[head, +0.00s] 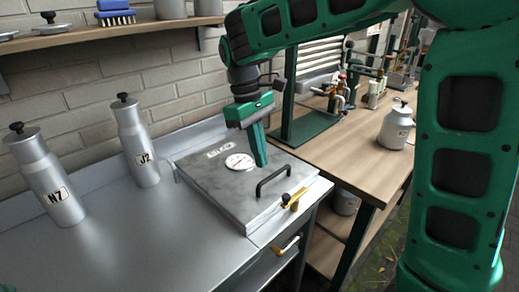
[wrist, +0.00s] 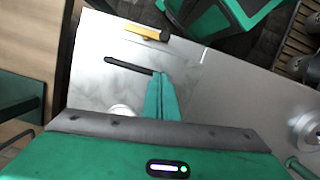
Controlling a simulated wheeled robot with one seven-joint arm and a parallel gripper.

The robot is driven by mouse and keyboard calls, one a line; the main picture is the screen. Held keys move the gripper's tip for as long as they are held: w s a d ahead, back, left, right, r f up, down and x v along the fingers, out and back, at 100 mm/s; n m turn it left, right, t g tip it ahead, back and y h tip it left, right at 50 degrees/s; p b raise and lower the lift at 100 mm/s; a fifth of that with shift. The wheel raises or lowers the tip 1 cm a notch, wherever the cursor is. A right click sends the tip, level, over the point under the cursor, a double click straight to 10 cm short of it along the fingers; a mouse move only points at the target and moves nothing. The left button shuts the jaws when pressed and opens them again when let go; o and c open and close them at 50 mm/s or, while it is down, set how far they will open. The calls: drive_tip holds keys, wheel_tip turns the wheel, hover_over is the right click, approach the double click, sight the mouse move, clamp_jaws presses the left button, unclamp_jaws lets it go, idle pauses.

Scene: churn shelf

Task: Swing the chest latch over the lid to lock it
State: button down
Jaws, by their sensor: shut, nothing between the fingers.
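The chest (head: 240,190) is a low grey metal box set at the right end of the steel counter, with its lid shut flat. A round white dial and a black bar handle (head: 287,182) are on the lid. The brass-yellow latch (head: 297,197) with a dark end lies along the lid's front edge, beyond the handle; it also shows in the wrist view (wrist: 147,33). My gripper (head: 261,163) points down over the lid, between dial and handle, apart from the latch. Its green fingers (wrist: 161,80) are together and empty. Whether the tips touch the lid is unclear.
Two metal churns, marked N7 (head: 46,180) and J2 (head: 137,145), stand on the counter to the left. A drawer with a brass handle (head: 285,245) is below the chest. A wooden bench (head: 345,150) with a small churn (head: 396,125) is at right. The counter's front is clear.

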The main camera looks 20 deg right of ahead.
drive_tip(key=x, duration=0.6)
drive_tip(key=shift+s+d, duration=0.15)
drive_tip(key=shift+s, duration=0.1)
drive_tip(key=shift+s+d+f, duration=0.15)
drive_tip(key=shift+s+d, duration=0.6)
drive_tip(key=shift+s, duration=0.15)
drive_tip(key=shift+s+d+f, duration=0.1)
drive_tip(key=shift+s+d, duration=0.25)
drive_tip(key=shift+s, duration=0.1)
drive_tip(key=shift+a, duration=0.15)
